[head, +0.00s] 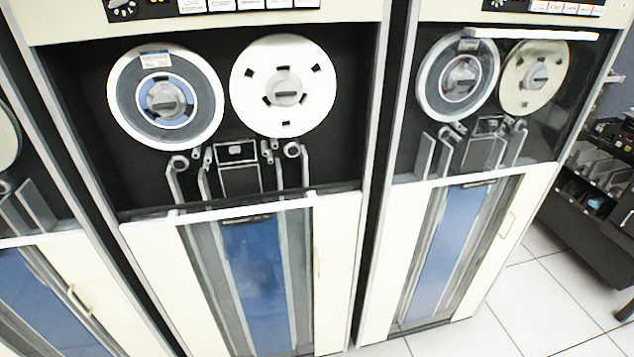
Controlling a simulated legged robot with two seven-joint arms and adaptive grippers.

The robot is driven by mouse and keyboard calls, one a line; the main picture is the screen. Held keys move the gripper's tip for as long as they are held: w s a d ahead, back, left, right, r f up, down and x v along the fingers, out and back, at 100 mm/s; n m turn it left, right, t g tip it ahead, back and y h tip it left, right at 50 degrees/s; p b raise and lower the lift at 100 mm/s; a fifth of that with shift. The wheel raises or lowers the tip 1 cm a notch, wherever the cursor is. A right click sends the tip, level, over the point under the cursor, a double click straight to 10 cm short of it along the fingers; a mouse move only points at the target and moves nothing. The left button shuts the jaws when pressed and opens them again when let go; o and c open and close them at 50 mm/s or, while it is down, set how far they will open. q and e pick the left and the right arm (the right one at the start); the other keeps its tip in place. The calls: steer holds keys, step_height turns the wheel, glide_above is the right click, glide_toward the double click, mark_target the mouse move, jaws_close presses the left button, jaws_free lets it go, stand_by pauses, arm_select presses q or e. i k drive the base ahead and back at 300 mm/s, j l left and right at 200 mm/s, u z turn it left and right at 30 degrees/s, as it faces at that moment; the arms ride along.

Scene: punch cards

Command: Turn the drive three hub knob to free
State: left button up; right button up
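Two tape drives face me in full, with part of another at the left edge. The middle drive carries a left reel with a blue centre (163,99) and a pale right reel (283,86) with a grey hub knob (284,86). The right drive has a left reel (457,78) with a hub knob (461,78) and a pale right reel (534,77) with a hub knob (538,77). I cannot tell which drive is number three, and no knob marking is readable. Neither of my grippers shows in the head view.
White horizontal bars cross the drive fronts, one on the middle drive (246,206) and one atop the right drive's window (533,34). A dark rack (590,215) stands at the far right. Pale tiled floor (535,300) lies clear at the lower right.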

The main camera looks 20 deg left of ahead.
mark_target(164, 103)
steer(key=u, duration=1.5)
